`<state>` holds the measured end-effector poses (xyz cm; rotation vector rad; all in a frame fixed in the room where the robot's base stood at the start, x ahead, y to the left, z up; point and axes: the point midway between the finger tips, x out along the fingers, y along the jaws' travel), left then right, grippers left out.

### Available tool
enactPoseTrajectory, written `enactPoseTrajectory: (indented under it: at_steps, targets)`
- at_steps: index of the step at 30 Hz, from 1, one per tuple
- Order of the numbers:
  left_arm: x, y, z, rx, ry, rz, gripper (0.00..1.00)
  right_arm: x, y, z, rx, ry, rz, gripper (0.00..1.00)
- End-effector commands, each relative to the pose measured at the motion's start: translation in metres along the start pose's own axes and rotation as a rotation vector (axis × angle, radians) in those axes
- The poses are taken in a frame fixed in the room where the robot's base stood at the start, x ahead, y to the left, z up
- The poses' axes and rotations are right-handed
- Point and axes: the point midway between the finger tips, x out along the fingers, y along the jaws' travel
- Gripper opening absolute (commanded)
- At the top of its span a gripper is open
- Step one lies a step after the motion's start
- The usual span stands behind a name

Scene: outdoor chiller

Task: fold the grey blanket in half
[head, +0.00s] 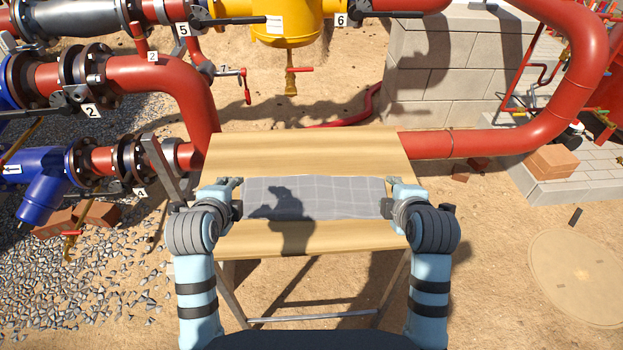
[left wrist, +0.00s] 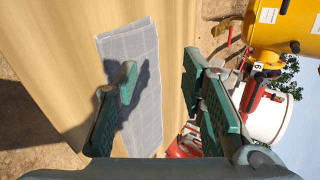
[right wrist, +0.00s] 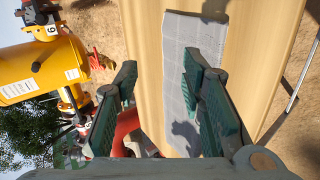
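The grey blanket (head: 345,198) has a pale grid pattern and lies flat as a wide, shallow strip across the middle of the wooden table (head: 300,150). My left gripper (head: 236,188) is open and empty at the blanket's left end. My right gripper (head: 392,188) is open and empty at its right end. Both wrist views show the fingers apart with no cloth clearly between them. I cannot tell whether the fingertips touch the blanket.
Bare wood lies behind and in front of the blanket. Red pipes (head: 190,85) run behind and left of the table, with a yellow vessel (head: 285,22) at the back. A concrete block wall (head: 450,60) stands behind right. Shadows of my arms fall on the blanket.

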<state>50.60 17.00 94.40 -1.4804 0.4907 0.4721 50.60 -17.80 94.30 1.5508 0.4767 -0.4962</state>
Motion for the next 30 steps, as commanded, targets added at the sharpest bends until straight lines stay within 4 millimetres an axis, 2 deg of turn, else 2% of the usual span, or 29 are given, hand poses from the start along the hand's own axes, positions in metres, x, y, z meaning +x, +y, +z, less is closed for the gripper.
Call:
enactPoseTrajectory:
  at_steps: [3,14,17,20,23,24,27,30]
  targets:
    - [-0.009,-0.002,0.000,-0.001,0.000,0.000,0.37,-0.009,0.002,0.000,0.001,0.001,0.001,0.37]
    - [-0.008,-0.002,0.000,-0.001,0.001,0.001,0.37,-0.009,0.002,0.000,0.001,0.000,0.000,0.37]
    - [-0.009,0.005,0.001,-0.027,-0.001,0.014,0.37,-0.009,-0.005,0.002,0.024,-0.003,-0.012,0.37]
    - [-0.015,0.043,0.011,-0.174,-0.018,0.078,0.37,-0.015,-0.041,0.013,0.164,-0.023,-0.075,0.37]
    - [-0.031,0.102,0.026,-0.429,-0.066,0.178,0.37,-0.031,-0.099,0.030,0.406,-0.075,-0.173,0.37]
    - [-0.041,0.127,0.031,-0.540,-0.094,0.220,0.37,-0.041,-0.123,0.036,0.511,-0.105,-0.214,0.37]
    - [-0.068,0.181,0.043,-0.801,-0.179,0.309,0.37,-0.068,-0.177,0.050,0.759,-0.193,-0.299,0.37]
    - [-0.098,0.225,0.051,-1.028,-0.277,0.378,0.37,-0.098,-0.220,0.060,0.975,-0.291,-0.365,0.37]
